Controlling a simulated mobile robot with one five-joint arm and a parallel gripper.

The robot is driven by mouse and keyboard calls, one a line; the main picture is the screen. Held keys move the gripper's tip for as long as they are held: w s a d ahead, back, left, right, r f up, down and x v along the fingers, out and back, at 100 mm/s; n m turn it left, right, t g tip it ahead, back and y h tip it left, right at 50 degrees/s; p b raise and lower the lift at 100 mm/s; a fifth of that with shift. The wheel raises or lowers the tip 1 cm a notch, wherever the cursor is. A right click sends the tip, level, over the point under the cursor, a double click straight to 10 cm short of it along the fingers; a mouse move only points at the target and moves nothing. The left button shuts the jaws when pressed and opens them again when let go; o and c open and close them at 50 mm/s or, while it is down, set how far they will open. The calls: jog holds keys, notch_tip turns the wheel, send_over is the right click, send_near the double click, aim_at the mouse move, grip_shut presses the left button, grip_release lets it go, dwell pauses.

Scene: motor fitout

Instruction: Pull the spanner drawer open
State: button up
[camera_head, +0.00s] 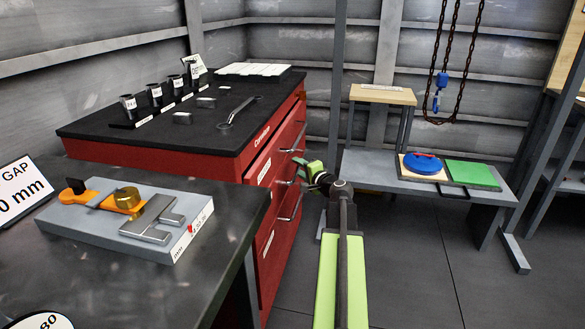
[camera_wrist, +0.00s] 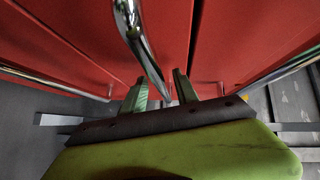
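The red tool cabinet (camera_head: 262,215) stands in the middle of the head view, its drawer fronts facing right. It has chrome bar handles, including an upper one (camera_head: 293,150) and a lower one (camera_head: 291,208). The drawer labels are too small to read, so I cannot tell which is the spanner drawer. My gripper (camera_head: 304,170) is at the drawer fronts, near the middle handle. In the wrist view my gripper (camera_wrist: 160,88) has its fingers apart, with a chrome handle (camera_wrist: 148,62) reaching down between them. Whether they touch it is unclear. The drawers look closed.
A spanner (camera_head: 238,112) and several labelled sockets are on the black cabinet top. A dark bench (camera_head: 225,235) with a gauge block (camera_head: 105,222) is at the front left. A grey low bench (camera_head: 375,172) stands behind my arm. The floor to the right is clear.

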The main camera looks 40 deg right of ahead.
jog(key=shift+w, duration=0.1)
jog(key=shift+a, duration=0.1)
grip_shut()
dwell(1.2)
